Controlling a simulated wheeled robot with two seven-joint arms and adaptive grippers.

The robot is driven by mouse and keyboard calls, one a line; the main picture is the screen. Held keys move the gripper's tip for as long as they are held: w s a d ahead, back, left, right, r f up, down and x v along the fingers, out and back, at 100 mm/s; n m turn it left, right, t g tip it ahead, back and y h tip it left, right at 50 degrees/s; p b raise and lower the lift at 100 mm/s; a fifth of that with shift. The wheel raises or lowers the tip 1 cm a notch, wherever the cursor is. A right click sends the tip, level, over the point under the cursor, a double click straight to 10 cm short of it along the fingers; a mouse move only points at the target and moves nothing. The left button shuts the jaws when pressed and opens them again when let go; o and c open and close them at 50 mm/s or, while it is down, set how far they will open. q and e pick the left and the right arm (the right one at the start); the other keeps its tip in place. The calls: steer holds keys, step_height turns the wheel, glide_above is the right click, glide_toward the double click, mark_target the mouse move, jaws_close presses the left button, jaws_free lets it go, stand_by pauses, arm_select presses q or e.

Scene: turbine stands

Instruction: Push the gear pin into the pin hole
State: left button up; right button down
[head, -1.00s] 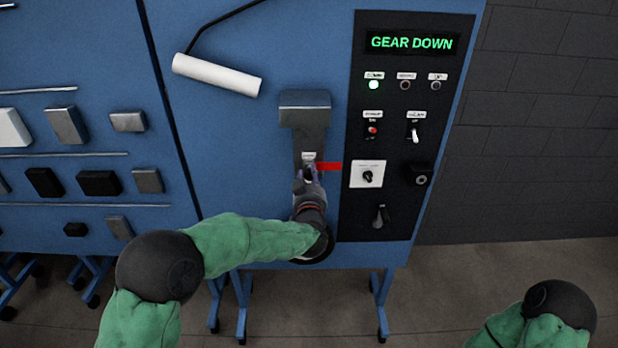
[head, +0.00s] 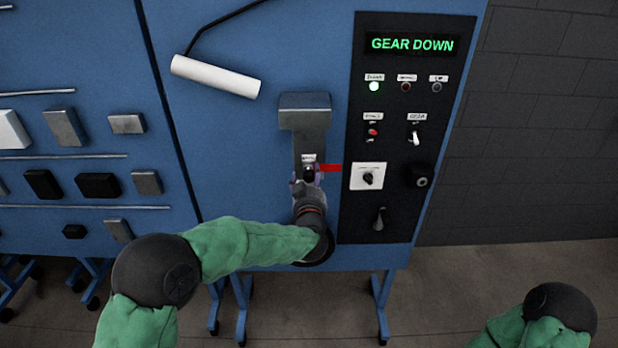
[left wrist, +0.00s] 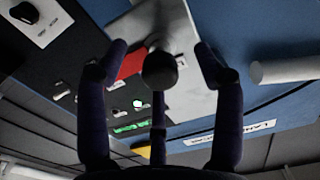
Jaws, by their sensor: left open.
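The gear pin shows as a dark round knob (head: 309,173) at the metal gear bracket (head: 305,115) on the blue panel. A red tag (head: 331,168) sticks out to its right. In the left wrist view the knob (left wrist: 160,71) is in the middle, between the spread fingers. My left gripper (head: 307,182) is open just below and in front of the knob; its dark purple fingers also show in the left wrist view (left wrist: 160,85). The pin hole is hidden, and how deep the pin sits cannot be told. My right gripper is out of view.
To the right is a black control panel (head: 397,215) with switches, knobs, a lit green lamp and a "GEAR DOWN" display (head: 412,44). A white cylinder (head: 216,76) hangs at upper left of the bracket. The blue panel around the bracket is mostly clear.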

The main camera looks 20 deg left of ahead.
arm_select(q)
steer(key=v, duration=0.6)
steer(key=shift+s+p, duration=0.2)
steer(key=shift+p, duration=0.1)
stand_by(0.6)
